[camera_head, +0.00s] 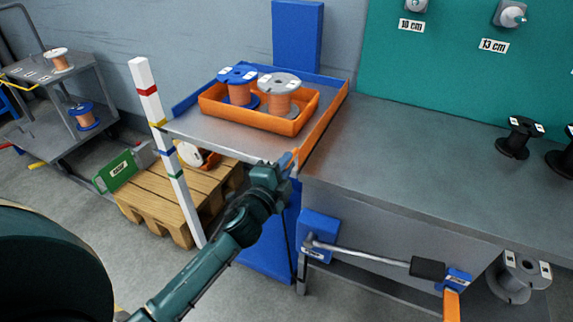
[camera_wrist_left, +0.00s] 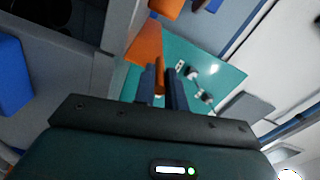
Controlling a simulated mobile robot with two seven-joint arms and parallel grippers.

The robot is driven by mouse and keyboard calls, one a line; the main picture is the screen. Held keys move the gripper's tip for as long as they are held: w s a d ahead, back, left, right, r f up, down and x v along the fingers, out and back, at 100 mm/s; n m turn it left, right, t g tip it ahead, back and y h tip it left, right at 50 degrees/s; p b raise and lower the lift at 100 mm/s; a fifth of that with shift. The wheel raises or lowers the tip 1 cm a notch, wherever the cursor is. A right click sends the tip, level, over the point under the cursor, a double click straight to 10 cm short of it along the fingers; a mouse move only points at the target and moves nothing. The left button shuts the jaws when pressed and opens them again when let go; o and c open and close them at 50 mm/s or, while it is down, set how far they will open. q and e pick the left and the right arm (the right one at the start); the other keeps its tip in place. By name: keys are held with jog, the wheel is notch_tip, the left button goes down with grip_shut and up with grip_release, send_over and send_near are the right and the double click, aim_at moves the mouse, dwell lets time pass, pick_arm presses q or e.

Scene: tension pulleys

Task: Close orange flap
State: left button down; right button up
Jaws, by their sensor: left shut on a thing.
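The orange flap (camera_head: 326,122) is a long narrow panel along the right edge of the metal table, standing up beside the grey workbench. My left gripper (camera_head: 291,160) is at the flap's near end, at the table's front right corner. In the left wrist view, the gripper's fingers (camera_wrist_left: 160,88) are shut on a thin orange part of the flap, and a wider orange panel (camera_wrist_left: 146,42) shows just beyond them. The exact grip point is partly hidden by the fingers. My right gripper is not in view.
An orange tray (camera_head: 235,115) with a blue spool (camera_head: 238,75) and a grey spool (camera_head: 279,82) stands on the table. The workbench (camera_head: 420,150) lies to the right, with a black-gripped lever (camera_head: 385,256) below its front. A white striped post (camera_head: 168,150) stands left.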

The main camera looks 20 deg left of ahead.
pick_arm(q)
jog(key=c, duration=1.5)
grip_release()
jog(key=shift+o, duration=0.2)
jog(key=s, duration=1.3)
jog(key=shift+a, duration=0.25)
